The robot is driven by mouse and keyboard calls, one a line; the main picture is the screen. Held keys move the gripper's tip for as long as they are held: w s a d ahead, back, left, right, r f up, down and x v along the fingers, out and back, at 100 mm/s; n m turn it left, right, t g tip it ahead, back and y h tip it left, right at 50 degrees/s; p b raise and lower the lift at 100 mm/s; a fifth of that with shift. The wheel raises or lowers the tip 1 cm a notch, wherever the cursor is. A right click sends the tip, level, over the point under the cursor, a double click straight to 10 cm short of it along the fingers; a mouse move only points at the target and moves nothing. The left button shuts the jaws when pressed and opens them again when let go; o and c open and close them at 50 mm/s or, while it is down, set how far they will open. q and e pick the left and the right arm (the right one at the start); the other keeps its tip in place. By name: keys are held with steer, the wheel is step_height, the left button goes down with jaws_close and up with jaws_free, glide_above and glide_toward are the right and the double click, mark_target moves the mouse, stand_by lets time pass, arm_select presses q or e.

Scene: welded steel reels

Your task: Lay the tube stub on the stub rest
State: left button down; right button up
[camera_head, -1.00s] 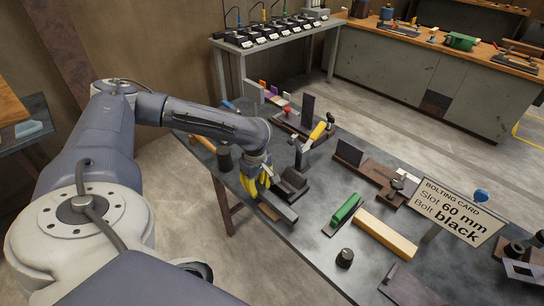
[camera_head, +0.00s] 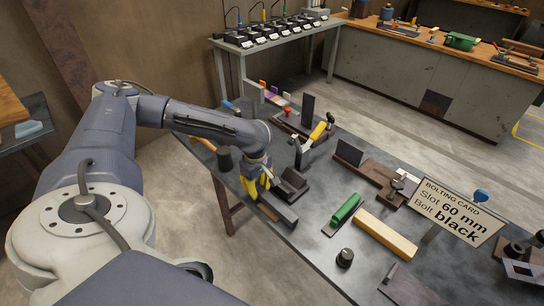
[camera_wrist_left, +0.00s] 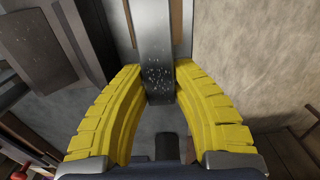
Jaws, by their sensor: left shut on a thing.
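The tube stub (camera_head: 280,208) is a grey steel bar at the near edge of the dark bench. In the left wrist view the stub (camera_wrist_left: 155,45) runs away from me between the yellow fingers. My left gripper (camera_head: 258,192) is shut on its near end; the fingers also show in the wrist view (camera_wrist_left: 159,78). A brown piece, seemingly the stub rest (camera_head: 267,212), shows beside and beneath the stub. Brown strips show on both sides of the stub in the wrist view. I cannot tell whether the stub touches it. My right gripper is out of view.
A dark angled block (camera_head: 291,186) stands close behind the stub. A yellow-handled clamp (camera_head: 318,131) is farther back. A green-handled tool (camera_head: 345,209), a pale yellow bar (camera_head: 384,233) and a dark cylinder (camera_head: 345,258) lie to the right. The bench's near edge is close.

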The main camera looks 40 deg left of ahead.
arm_select(q)
steer(key=shift+f, duration=0.4)
stand_by(1.1)
steer(key=c, duration=1.1)
jaws_free()
steer(key=shift+r, duration=0.1)
steer(key=shift+r, duration=2.85)
steer(key=shift+w, duration=0.1)
